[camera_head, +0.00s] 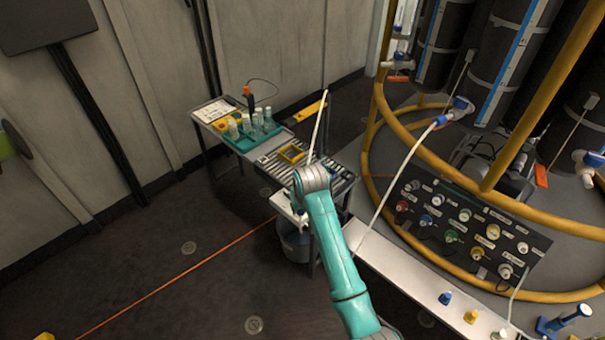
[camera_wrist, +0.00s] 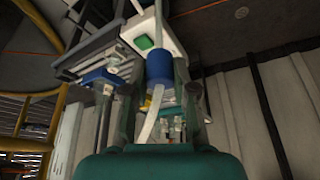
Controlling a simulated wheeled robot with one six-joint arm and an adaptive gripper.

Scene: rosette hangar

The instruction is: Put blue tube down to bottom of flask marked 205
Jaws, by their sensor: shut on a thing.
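In the wrist view my gripper (camera_wrist: 158,78) is shut on the blue collar of the blue tube (camera_wrist: 157,66). A pale straight rod runs up from the collar and a whitish hose curves down below it. In the head view a thin pale rod (camera_head: 319,128) rises beside my wrist, over the bench; my gripper is mostly hidden by my arm there. Several tall black flasks (camera_head: 495,70) with blue stripes stand at the upper right, clear of my gripper. I cannot read 205 on any of them.
Yellow rails (camera_head: 377,95) ring the flasks. A panel (camera_head: 425,233) of coloured connectors stands at the right. A pale hose (camera_head: 405,165) hangs from a blue fitting (camera_head: 441,121). The left floor is mostly clear.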

